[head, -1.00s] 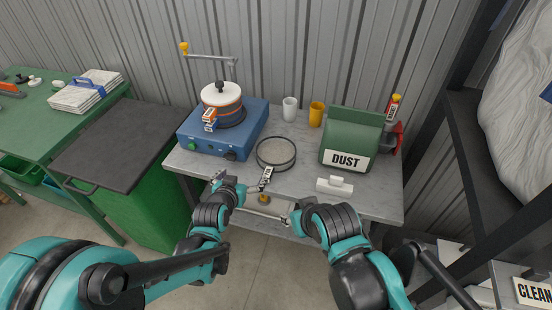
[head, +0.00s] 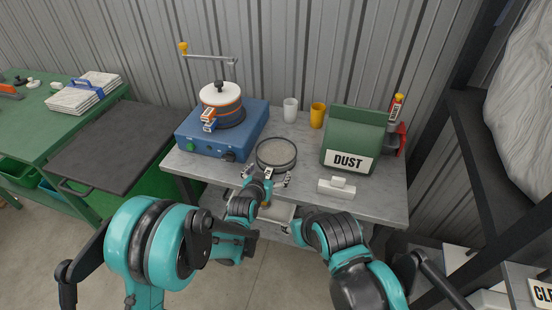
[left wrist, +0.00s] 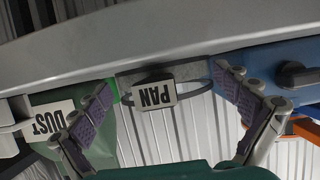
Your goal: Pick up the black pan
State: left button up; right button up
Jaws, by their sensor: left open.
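The black pan (head: 276,153) lies on the grey worktable, between the blue machine and the green dust bag. It is round with a dark rim, a grey inside and a handle towards me. My left gripper (head: 268,180) is open at the table's front edge, close in front of the pan. In the left wrist view, which is upside down, the white PAN label (left wrist: 155,95) appears between the spread fingers, with a gap on both sides. My right arm's end (head: 303,232) is low in front of the table; its fingers cannot be made out.
The blue machine (head: 190,141) is left of the pan. The green dust bag (head: 352,140) and a white block (head: 337,188) are to its right. A white cup (head: 290,109) and an orange cup (head: 317,115) stand behind. The worktable (head: 385,193) is bare at its front right.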

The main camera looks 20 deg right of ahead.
pick_arm(q)
jog(key=shift+r, duration=0.1)
grip_shut()
dwell(0.3)
notch_tip(320, 180, up, 10)
jog(key=p, duration=0.4)
